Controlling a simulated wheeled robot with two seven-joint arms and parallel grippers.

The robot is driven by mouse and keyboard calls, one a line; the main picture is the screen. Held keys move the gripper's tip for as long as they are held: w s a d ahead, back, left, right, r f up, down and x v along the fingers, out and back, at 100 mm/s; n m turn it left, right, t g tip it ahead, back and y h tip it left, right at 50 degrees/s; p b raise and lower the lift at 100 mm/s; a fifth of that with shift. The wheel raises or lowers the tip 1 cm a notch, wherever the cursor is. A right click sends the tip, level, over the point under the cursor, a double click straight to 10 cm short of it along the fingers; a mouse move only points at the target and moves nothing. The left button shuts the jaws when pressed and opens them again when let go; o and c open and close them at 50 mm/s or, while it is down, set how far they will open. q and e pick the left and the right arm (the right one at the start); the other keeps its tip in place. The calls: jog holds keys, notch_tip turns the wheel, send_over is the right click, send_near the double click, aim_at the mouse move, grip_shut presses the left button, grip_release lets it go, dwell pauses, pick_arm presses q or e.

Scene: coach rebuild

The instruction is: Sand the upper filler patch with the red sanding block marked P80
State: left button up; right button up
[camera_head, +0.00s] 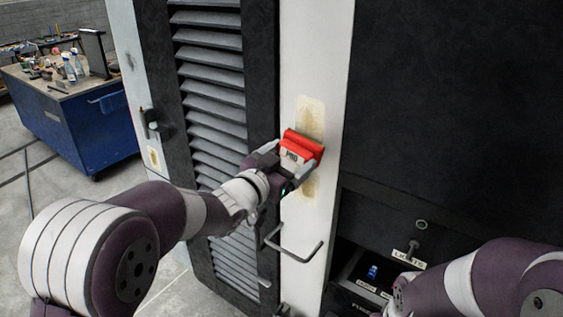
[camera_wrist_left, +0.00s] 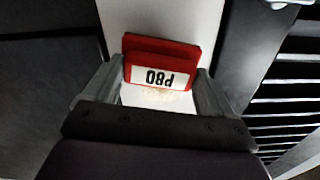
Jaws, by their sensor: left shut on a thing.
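My left gripper (camera_head: 281,168) is shut on the red sanding block (camera_head: 303,143), whose white label reads P80. The block is at the white panel strip (camera_head: 316,60), over the lower end of the upper filler patch (camera_head: 311,113). The patch is a tan smear, its top part visible above the block. I cannot tell whether the block touches the panel. A lower filler patch (camera_head: 308,187) shows beneath the block. In the left wrist view the block (camera_wrist_left: 160,62) sits between the two fingers (camera_wrist_left: 158,92).
A louvred panel (camera_head: 213,90) lies left of the strip and a dark panel (camera_head: 450,110) right of it. A metal handle (camera_head: 294,253) sticks out below. An open drawer (camera_head: 360,275) holds a blue item. A blue workbench (camera_head: 75,115) stands far left.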

pick_arm(q)
jog(key=shift+x, duration=1.1)
dwell(0.5)
jog(key=shift+r, duration=0.1)
